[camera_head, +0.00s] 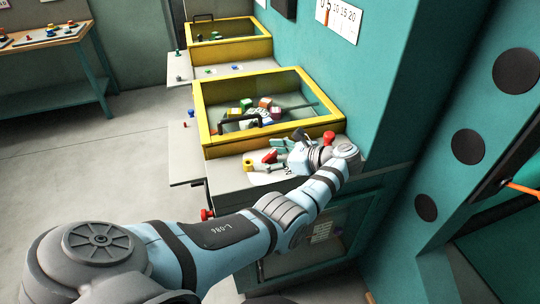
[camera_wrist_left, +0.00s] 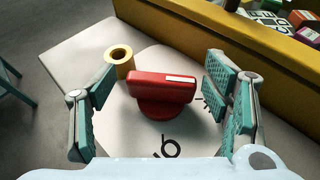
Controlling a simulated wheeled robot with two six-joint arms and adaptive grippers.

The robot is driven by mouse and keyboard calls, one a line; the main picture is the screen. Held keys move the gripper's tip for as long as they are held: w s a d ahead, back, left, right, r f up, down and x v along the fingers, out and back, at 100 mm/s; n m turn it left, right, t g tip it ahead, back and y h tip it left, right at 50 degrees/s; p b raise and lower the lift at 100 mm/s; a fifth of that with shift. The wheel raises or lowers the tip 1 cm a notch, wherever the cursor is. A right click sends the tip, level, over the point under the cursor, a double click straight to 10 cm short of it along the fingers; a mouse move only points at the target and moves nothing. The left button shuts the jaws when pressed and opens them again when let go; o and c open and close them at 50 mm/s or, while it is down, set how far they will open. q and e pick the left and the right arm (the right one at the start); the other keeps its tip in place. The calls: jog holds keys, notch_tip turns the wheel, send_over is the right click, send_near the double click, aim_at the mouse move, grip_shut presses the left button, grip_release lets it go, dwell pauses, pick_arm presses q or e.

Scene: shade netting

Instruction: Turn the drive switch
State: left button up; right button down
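The drive switch (camera_wrist_left: 160,90) is a red knob with a raised bar handle and a white stripe near the handle's right end. It sits on a pale plate (camera_wrist_left: 62,55) with black markings. In the head view the red switch (camera_head: 270,157) is partly covered by my left gripper (camera_head: 278,151). In the left wrist view my left gripper (camera_wrist_left: 158,86) is open, with one teal-padded finger on each side of the switch. Gaps show between both fingers and the handle. My right gripper is in neither view.
A yellow ring-shaped part (camera_wrist_left: 119,60) stands beside the switch, near the left finger. A yellow-framed case (camera_head: 207,127) with coloured blocks lies just behind. A red knob (camera_head: 328,138) is right of the gripper. A teal wall (camera_head: 385,80) rises close on the right.

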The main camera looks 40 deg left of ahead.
pick_arm(q)
jog(key=v, duration=0.7)
jog(key=shift+d+r, duration=0.1)
jog(key=shift+d, duration=0.15)
